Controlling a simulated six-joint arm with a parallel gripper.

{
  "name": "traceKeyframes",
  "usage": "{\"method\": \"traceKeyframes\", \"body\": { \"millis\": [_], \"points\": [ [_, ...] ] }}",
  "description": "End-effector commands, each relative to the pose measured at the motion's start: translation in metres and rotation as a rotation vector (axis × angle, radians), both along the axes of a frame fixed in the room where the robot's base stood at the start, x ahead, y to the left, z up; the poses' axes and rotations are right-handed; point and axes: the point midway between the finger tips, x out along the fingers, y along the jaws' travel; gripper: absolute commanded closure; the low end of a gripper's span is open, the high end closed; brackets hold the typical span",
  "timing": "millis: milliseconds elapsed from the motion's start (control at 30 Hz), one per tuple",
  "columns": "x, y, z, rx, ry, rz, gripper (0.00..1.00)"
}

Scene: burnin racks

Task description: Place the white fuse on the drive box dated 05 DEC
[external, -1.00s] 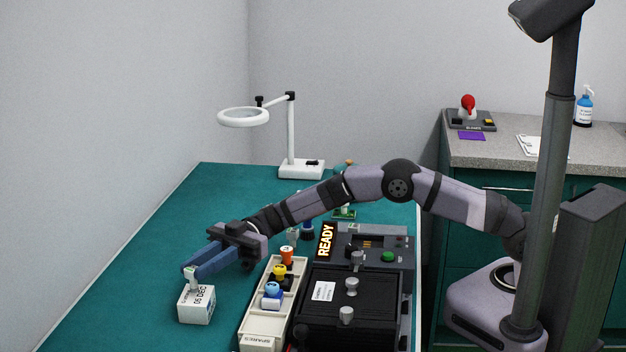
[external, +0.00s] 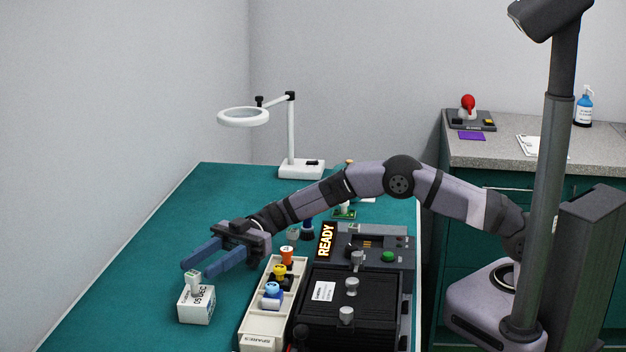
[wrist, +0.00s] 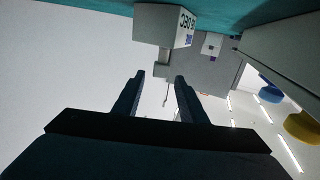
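The drive box dated 05 DEC (external: 197,306) is a small white block on the left of the green bench, and it shows in the wrist view (wrist: 160,22) with its date label. The white fuse (external: 194,283) stands upright on top of the box. In the wrist view the fuse (wrist: 163,56) meets the box top, just beyond my fingertips. My gripper (external: 194,269) is at the fuse's height, close beside it.
A cream spares tray (external: 262,328) with orange, yellow and blue-topped fuses stands right of the box. A dark rack (external: 325,316) with grey knobs and a READY sign (external: 326,241) lie beyond it. A magnifier lamp (external: 291,140) stands at the back.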

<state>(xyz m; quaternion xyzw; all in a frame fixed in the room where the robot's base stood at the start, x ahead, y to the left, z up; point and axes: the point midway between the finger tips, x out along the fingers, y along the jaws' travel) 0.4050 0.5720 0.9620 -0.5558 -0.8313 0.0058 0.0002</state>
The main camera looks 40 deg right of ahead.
Motion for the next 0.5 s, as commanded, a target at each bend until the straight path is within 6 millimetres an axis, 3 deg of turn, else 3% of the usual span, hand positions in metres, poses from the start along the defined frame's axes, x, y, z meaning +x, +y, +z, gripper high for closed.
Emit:
{"method": "traceKeyframes", "body": {
  "millis": [233,500],
  "points": [
    [0.016,-0.036,0.002,0.006,-0.004,-0.003,0.62],
    [0.023,-0.054,0.004,0.008,-0.006,0.000,0.62]
  ]
}}
